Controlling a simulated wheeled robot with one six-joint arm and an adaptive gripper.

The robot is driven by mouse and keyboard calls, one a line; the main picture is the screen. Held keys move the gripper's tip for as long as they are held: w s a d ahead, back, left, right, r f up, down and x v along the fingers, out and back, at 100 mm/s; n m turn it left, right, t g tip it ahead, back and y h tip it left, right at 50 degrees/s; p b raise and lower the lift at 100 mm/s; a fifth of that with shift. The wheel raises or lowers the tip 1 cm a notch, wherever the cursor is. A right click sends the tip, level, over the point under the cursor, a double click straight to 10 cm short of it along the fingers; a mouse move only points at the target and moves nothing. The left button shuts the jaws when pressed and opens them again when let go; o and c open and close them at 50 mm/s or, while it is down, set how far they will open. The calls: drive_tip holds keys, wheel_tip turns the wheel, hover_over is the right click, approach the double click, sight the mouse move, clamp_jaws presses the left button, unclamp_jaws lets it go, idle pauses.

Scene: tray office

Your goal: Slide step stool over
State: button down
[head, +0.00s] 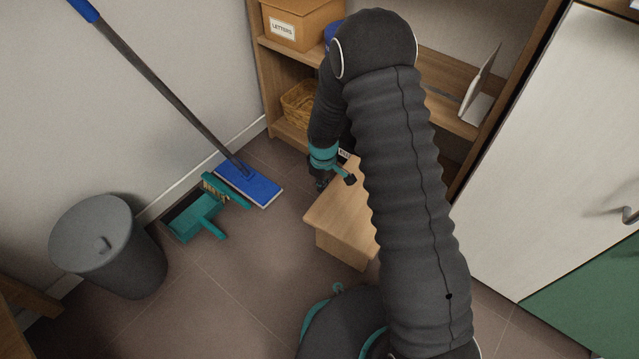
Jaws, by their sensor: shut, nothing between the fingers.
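The step stool (338,218) is a low, light wooden piece with a flat top. It stands on the tiled floor in front of the shelf unit, and my arm hides its right part. My gripper (336,184) is shut with nothing held. It is at the stool's far left edge in the head view, pointing down. Whether the fingers touch the stool cannot be told.
A wooden shelf unit (262,75) stands behind, holding a letters box (297,22) and a wicker basket (299,104). A blue mop (248,184), teal dustpan (195,215) and grey bin (105,245) are at left. A white door (560,150) is at right.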

drive_tip(key=w+a+r+p, duration=0.1)
drive_tip(key=w+a+r, duration=0.1)
drive_tip(key=r, duration=0.8)
drive_tip(key=shift+w+a, duration=0.2)
drive_tip(key=shift+a, duration=0.45)
